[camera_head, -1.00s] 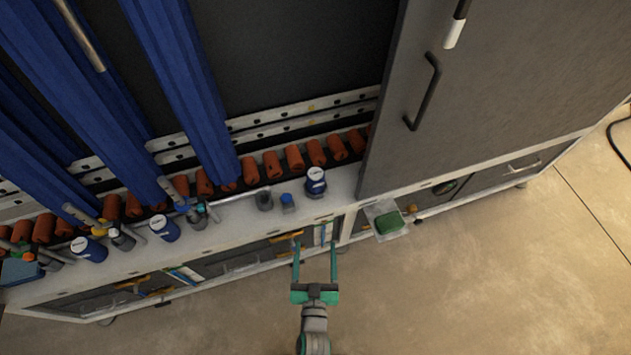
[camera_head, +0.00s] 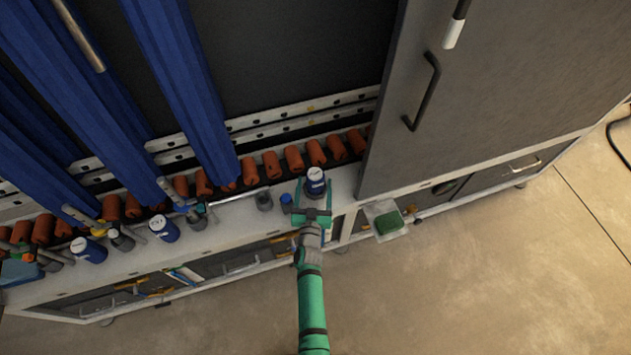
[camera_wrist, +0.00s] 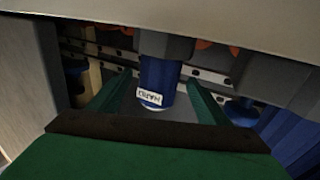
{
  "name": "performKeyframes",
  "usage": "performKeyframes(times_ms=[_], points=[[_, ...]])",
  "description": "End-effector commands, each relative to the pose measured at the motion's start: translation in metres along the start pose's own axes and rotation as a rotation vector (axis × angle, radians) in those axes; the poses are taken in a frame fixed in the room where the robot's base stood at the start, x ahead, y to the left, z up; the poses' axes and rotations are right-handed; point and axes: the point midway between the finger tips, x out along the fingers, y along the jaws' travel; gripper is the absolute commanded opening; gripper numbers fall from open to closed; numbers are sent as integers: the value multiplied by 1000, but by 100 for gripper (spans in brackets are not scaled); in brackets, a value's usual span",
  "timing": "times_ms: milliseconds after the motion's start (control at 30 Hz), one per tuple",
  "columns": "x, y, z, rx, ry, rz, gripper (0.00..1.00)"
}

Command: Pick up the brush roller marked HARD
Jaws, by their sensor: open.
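The brush roller marked HARD (camera_wrist: 157,78) is a blue cylinder with a white label, which reads upside down in the wrist view. In the head view this blue roller (camera_head: 316,177) stands on the white ledge, close to the grey door. My gripper (camera_head: 314,190) is open, with one green finger on each side of the roller. The wrist view also shows my open gripper (camera_wrist: 160,82) with the roller between the fingers and gaps on both sides. Part of the roller's lower body is hidden in the head view.
Two similar blue rollers (camera_head: 165,228) (camera_head: 88,249) stand farther left on the ledge (camera_head: 232,227). A small blue item (camera_head: 286,199) and a grey holder (camera_head: 264,200) are just left of my gripper. A grey door (camera_head: 500,90) rises at right. A tray with a green sponge (camera_head: 388,222) sits lower right.

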Motion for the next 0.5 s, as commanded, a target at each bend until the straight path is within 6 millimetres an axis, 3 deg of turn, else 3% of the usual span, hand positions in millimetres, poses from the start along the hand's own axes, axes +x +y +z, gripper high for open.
performKeyframes(times_ms=[267,500], points=[[20,0,0,0,1,-1,71],[51,2,1,1,1,1,71]])
